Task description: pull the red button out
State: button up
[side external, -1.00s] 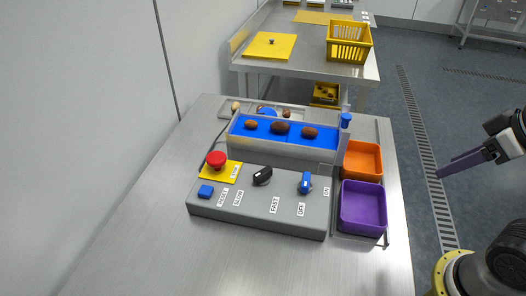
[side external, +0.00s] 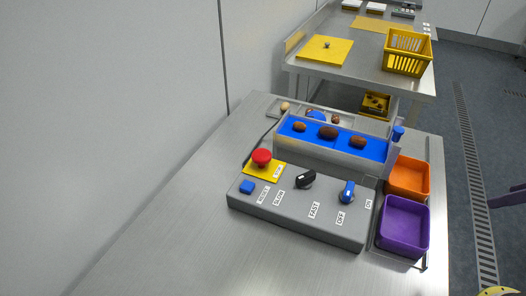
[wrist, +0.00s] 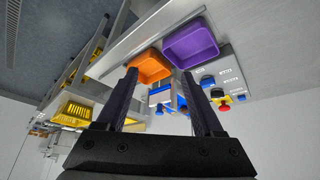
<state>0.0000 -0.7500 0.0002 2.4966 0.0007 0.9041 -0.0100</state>
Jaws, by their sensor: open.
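The red button (side external: 262,157) is a round mushroom head on a yellow plate (side external: 264,172), at the left rear of the grey control box (side external: 300,212). In the wrist view, the red button (wrist: 224,108) shows small, to the right of my right finger. My gripper (wrist: 159,73) is open and empty in the wrist view, its two dark fingers well apart. In the side external view only a dark finger piece shows at the right edge, far from the button. Whether the button is in or out is hard to tell.
The box also has a blue button (side external: 246,187), a black knob (side external: 306,179) and a blue switch (side external: 347,192). A blue belt (side external: 312,139) carries dates behind it. An orange bin (side external: 408,178) and a purple bin (side external: 404,226) stand on the right. The table front-left is clear.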

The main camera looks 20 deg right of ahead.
jog(key=shift+o, duration=1.2)
jog(key=shift+t, duration=0.4)
jog(key=w+r, duration=0.1)
jog(key=r, duration=0.2)
jog(key=w+r, duration=0.1)
jog(key=shift+w+a+r, duration=0.1)
jog(key=shift+w+r, duration=0.05)
jog(key=shift+w, duration=0.2)
jog(key=w+a+r+n+y, duration=0.15)
jog(key=w+a+r, duration=0.25)
jog(key=w, duration=0.4)
jog(key=w+a+r+n, duration=0.2)
jog(key=w+a+r, duration=0.25)
jog(key=w, duration=0.45)
jog(key=n+g, duration=0.3)
send_over(263, 154)
jog(key=s+d, duration=0.3)
jog(key=s, duration=0.2)
notch_tip(263, 154, down, 11)
jog(key=shift+y, duration=0.55)
jog(key=x, duration=1.3)
jog(key=shift+w+d+f, duration=0.1)
jog(key=shift+w+f, duration=0.05)
jog(key=shift+w, duration=0.15)
